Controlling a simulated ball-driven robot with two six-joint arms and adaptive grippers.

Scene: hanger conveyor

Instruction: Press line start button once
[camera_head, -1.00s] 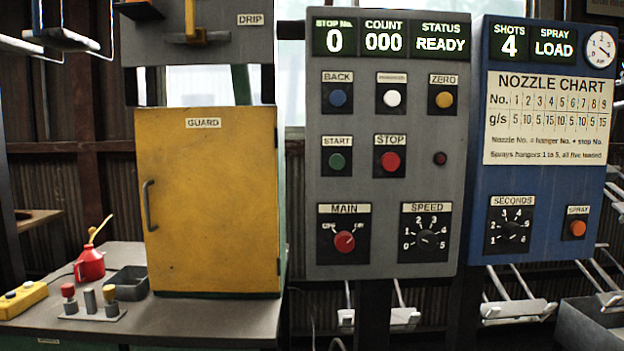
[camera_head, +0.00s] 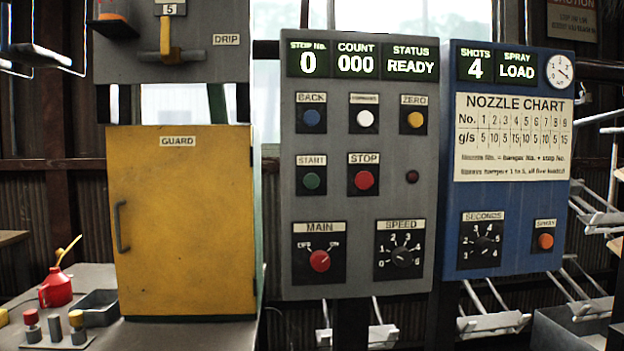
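The green start button (camera_head: 311,181) sits under its START label on the left of the grey control panel (camera_head: 362,271). The red stop button (camera_head: 364,180) is to its right, and the blue back button (camera_head: 312,117) is above it. The panel displays (camera_head: 362,61) read stop number 0, count 000 and status READY. The red main switch (camera_head: 319,261) and the speed dial (camera_head: 402,258) are below. Neither of my grippers shows in the head view.
A blue spray panel (camera_head: 513,222) stands right of the grey panel and shows 4 shots and LOAD. A yellow guard door (camera_head: 185,230) is closed on the left. A red oil can (camera_head: 56,288) and a grey tray (camera_head: 98,306) sit on the bench. White hangers (camera_head: 493,323) hang behind.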

